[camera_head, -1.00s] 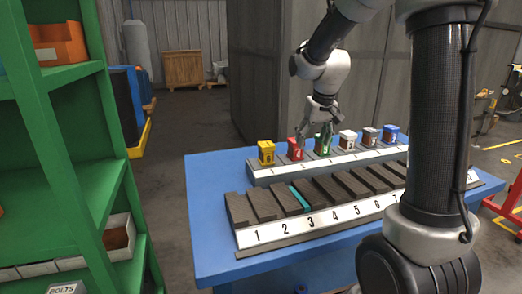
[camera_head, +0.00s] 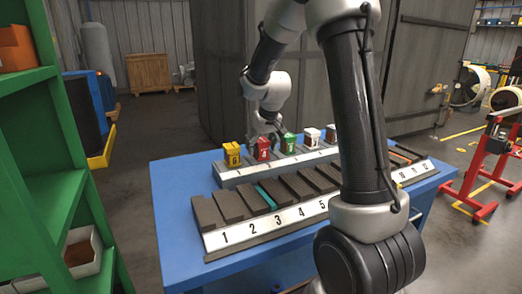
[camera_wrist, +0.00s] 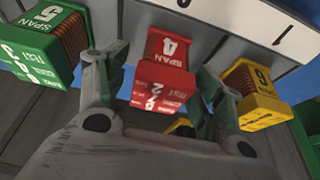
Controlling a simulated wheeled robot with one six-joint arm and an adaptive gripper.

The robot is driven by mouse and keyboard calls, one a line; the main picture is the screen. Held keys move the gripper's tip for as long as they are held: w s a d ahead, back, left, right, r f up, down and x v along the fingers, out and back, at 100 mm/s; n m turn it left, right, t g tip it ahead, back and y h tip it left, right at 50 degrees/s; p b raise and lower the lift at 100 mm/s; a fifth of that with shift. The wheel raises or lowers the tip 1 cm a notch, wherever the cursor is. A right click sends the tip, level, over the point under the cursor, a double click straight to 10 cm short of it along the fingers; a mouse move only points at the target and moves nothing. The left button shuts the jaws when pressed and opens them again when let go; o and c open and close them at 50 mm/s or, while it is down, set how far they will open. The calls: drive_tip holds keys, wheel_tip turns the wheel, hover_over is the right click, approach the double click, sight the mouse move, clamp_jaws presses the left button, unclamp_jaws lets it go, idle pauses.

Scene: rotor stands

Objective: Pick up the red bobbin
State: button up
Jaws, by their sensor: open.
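The red bobbin (camera_head: 262,149) stands in the back rack on the blue table, between the yellow bobbin (camera_head: 232,155) and the green bobbin (camera_head: 289,143). In the wrist view the red bobbin (camera_wrist: 164,70) has copper winding at one end and a red face marked "SPAN 4". My gripper (camera_wrist: 155,85) is open, with one finger on each side of the red bobbin and gaps visible on both sides. In the head view my gripper (camera_head: 268,133) is small and close to the red bobbin. Its contact there cannot be told.
The green bobbin (camera_wrist: 45,42) and yellow bobbin (camera_wrist: 256,95) sit close outside my fingers. A numbered front rack (camera_head: 250,243) with dark slots and one teal piece lies nearer on the blue table (camera_head: 172,235). A green shelf (camera_head: 60,200) stands at the left.

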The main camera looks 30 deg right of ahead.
drive_tip(key=c, duration=1.3)
